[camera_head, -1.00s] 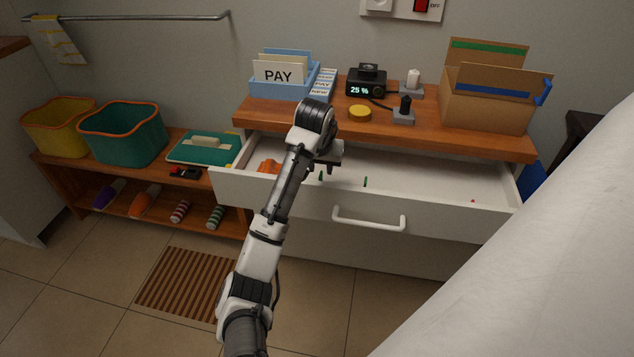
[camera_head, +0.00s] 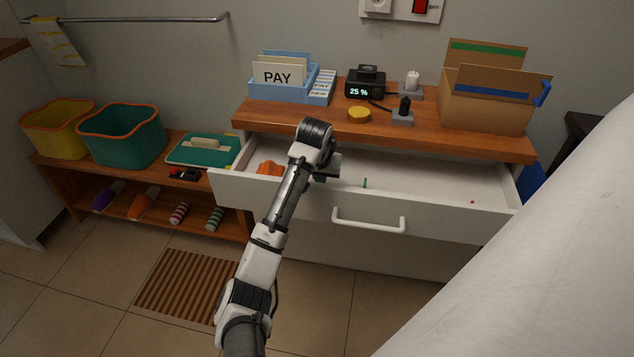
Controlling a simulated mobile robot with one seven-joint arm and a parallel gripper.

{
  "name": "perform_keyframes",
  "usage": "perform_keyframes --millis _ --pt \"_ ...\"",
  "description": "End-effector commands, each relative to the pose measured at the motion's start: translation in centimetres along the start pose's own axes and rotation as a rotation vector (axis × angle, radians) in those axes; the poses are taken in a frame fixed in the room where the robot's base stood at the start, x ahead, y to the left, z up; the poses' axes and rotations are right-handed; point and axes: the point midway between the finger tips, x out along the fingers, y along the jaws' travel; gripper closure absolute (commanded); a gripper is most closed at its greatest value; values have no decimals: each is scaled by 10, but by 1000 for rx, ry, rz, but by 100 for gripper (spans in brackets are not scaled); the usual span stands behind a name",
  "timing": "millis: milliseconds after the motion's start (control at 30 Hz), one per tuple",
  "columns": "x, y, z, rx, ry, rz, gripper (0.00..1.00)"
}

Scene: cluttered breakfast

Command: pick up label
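White labels with dark print (camera_head: 322,87) sit in a stack on the right side of the blue organizer (camera_head: 262,93) on the wooden top. A larger card reading PAY (camera_head: 278,75) stands upright in the organizer. My gripper (camera_head: 326,176) is down in the open white drawer (camera_head: 430,183), in front of and below the labels and apart from them. Its fingers are dark and mostly hidden behind my wrist, so I cannot tell whether they are open or hold anything. A small green item (camera_head: 365,183) lies in the drawer to the right of my gripper.
An orange object (camera_head: 269,169) lies in the drawer's left part. The wooden top also bears a yellow disc (camera_head: 359,114), a black display (camera_head: 365,83), grey plug stands (camera_head: 402,117) and a cardboard box (camera_head: 485,109). The drawer's middle right is mostly bare.

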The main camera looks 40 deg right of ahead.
Motion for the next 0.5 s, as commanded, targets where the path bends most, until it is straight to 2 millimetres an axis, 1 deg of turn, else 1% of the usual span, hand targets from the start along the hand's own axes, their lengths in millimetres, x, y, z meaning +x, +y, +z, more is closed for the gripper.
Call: perform_keyframes --millis 333,500 --pt "-2 0 -1 0 0 0 100" --pt "-12 0 -6 1 1 0 100"
